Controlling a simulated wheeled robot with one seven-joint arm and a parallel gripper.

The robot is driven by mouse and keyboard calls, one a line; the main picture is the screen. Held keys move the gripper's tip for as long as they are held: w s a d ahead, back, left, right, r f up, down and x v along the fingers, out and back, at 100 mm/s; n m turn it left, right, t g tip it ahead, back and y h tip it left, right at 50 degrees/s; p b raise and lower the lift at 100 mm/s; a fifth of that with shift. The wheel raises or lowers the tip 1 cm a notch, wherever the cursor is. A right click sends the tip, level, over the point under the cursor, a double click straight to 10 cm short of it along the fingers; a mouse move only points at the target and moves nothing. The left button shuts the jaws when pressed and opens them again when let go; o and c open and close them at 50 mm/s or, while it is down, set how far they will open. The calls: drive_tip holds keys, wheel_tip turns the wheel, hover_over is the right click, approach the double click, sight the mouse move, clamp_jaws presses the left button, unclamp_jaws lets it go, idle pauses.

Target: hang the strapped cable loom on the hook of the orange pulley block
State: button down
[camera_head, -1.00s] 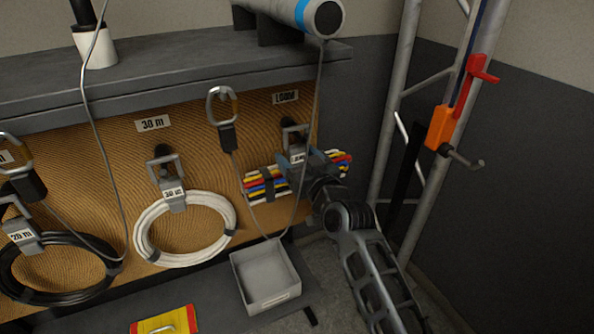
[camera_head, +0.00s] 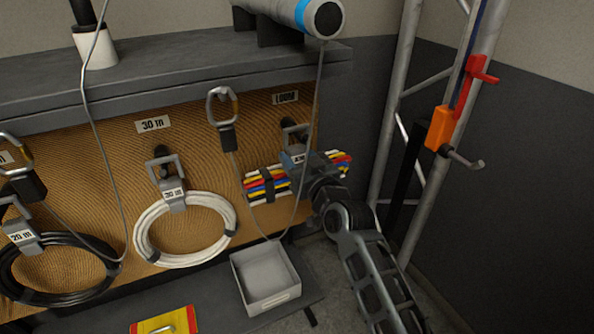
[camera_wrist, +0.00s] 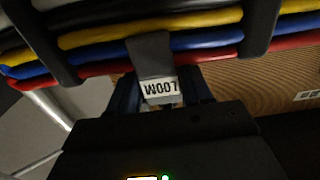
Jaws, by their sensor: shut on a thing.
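The strapped cable loom (camera_head: 268,186) is a bundle of white, red, blue, yellow and black cables with dark straps. It is at the board below the "LOOM" label, by a peg. Whether the hanger still rests on the peg is hidden. The orange pulley block (camera_head: 439,128) is on the truss at right, its grey hook (camera_head: 468,160) sticking out to the right.
A white cable coil (camera_head: 185,230) and a black coil (camera_head: 60,268) hang left of the loom. A carabiner (camera_head: 222,106) and thin cables hang before the board. A grey open bin (camera_head: 265,278) stands below. The truss (camera_head: 400,90) rises right; the dark wall lies behind.

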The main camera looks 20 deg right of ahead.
drive_tip(key=shift+r+p, duration=1.05)
drive_tip(key=shift+r, duration=0.45)
drive_tip(key=shift+f+b, duration=0.25)
drive_tip(key=shift+b, duration=0.05)
